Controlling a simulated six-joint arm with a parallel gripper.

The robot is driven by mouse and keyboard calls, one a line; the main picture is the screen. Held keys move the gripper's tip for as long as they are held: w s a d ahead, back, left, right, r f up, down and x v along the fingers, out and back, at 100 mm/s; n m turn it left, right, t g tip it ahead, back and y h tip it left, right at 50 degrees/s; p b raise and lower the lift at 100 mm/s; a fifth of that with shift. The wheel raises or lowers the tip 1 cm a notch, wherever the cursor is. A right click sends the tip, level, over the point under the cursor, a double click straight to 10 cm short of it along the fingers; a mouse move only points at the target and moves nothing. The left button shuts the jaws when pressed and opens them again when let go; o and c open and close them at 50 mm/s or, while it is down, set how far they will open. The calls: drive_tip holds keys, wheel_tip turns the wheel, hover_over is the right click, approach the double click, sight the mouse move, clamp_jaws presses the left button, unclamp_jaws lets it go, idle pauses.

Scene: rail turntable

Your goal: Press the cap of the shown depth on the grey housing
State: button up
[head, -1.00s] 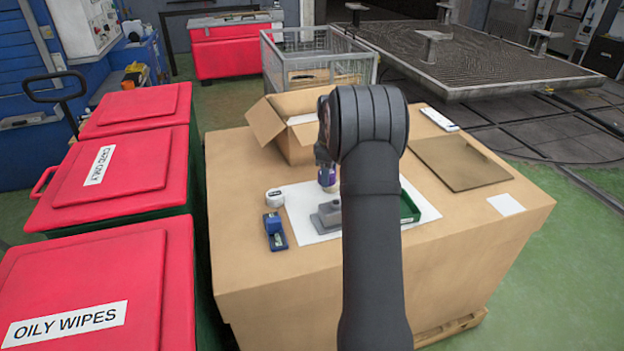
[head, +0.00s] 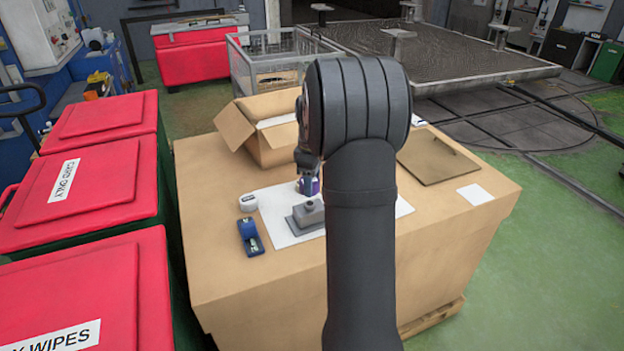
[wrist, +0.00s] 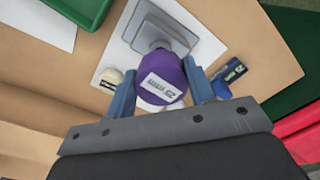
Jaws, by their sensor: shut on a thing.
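My gripper (wrist: 160,90) is shut on a purple cap (wrist: 172,72) with a white label, its two blue fingers on either side of it. The lettering on the label is too small to read surely. The cap also shows in the head view (head: 309,186), partly behind my gripper. The grey housing (head: 306,216), a stepped block on a flat base, stands on a white sheet (head: 276,206). In the wrist view the housing (wrist: 150,28) is just beyond the cap, which overlaps part of it. I cannot tell whether they touch.
A green tray (wrist: 85,8) is at the wrist view's top left. An open carton (head: 262,135) is behind. A brown board (head: 437,158) and a white card (head: 475,194) lie right.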

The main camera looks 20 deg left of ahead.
drive_tip(key=shift+f, duration=0.15)
drive_tip(key=shift+f, duration=1.75)
drive_tip(key=shift+f, duration=1.35)
idle(2.0)
drive_tip(key=o, duration=1)
wheel_tip(320, 180, up, 17)
drive_tip(key=shift+r, duration=0.2)
